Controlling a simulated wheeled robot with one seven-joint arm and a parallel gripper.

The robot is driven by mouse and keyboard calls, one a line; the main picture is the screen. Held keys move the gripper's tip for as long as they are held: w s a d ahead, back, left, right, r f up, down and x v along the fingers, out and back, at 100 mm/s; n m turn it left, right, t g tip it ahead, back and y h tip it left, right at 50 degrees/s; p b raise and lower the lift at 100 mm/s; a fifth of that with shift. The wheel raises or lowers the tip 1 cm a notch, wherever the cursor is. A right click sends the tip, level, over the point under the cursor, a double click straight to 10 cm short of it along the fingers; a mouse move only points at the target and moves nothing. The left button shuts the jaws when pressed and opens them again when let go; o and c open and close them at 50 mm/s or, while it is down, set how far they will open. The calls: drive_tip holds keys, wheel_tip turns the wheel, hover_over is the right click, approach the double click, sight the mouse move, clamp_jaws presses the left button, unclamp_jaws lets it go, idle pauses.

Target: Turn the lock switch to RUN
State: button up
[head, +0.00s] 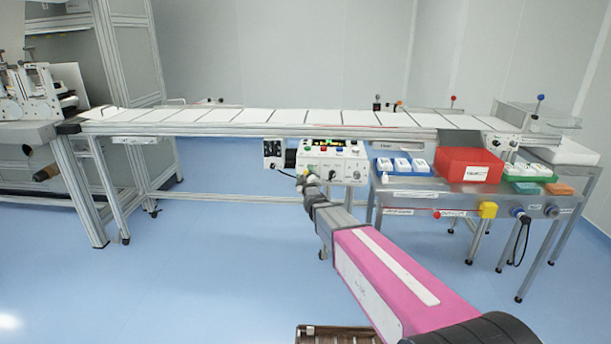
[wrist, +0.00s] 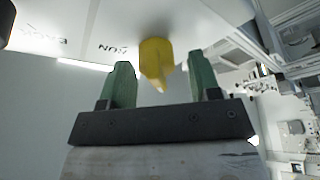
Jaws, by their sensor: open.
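The lock switch (wrist: 154,58) is a yellow knob on a pale panel (wrist: 190,22) in the wrist view. Its narrow end points down in the picture between my fingers. The word RUN (wrist: 113,48) shows upside down on the panel, left of the knob; another dark label (wrist: 42,41) lies further left. My gripper (wrist: 163,71) is open, with one green finger on each side of the knob and a visible gap to both. In the head view my gripper (head: 307,180) is at the lower left front of the white control box (head: 330,150), and hides part of it.
A conveyor (head: 230,122) runs behind the control box. A steel table (head: 410,190) with a red bin (head: 470,165) and blue tray (head: 402,170) stands to the right. A small dark box (head: 273,153) hangs just left.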

drive_tip(key=c, duration=0.9)
drive_tip(key=shift+m, duration=0.4)
drive_tip(key=m+h, duration=0.1)
drive_tip(key=m, duration=0.2)
drive_tip(key=m+t+h, duration=0.1)
drive_tip(key=m, duration=0.2)
drive_tip(key=shift+d+r+h, duration=0.1)
drive_tip(key=shift+d+h, duration=0.05)
drive_tip(key=shift+h, duration=0.25)
drive_tip(key=m+h, duration=0.1)
drive_tip(key=m, duration=0.2)
drive_tip(key=m+h, duration=0.2)
drive_tip(key=m, duration=0.1)
drive_tip(key=shift+d+m+t+h, duration=0.2)
drive_tip(key=shift+m+t+h, duration=0.1)
drive_tip(key=shift+m+t, duration=0.1)
drive_tip(key=m+h, duration=0.1)
drive_tip(key=m, duration=0.2)
drive_tip(key=m+h, duration=0.2)
drive_tip(key=m, duration=0.1)
drive_tip(key=shift+d+m+g, duration=0.2)
drive_tip(key=shift+m+g, duration=0.1)
drive_tip(key=shift+g, duration=0.1)
drive_tip(key=shift+s+d+m+g+h, duration=0.1)
drive_tip(key=shift+m+g+h, duration=0.4)
drive_tip(key=shift+m, duration=0.75)
drive_tip(key=shift+d+m+g+h, duration=0.1)
drive_tip(key=shift+m+g+h, duration=0.1)
drive_tip(key=shift+m+h, duration=0.8)
drive_tip(key=shift+m, duration=0.55)
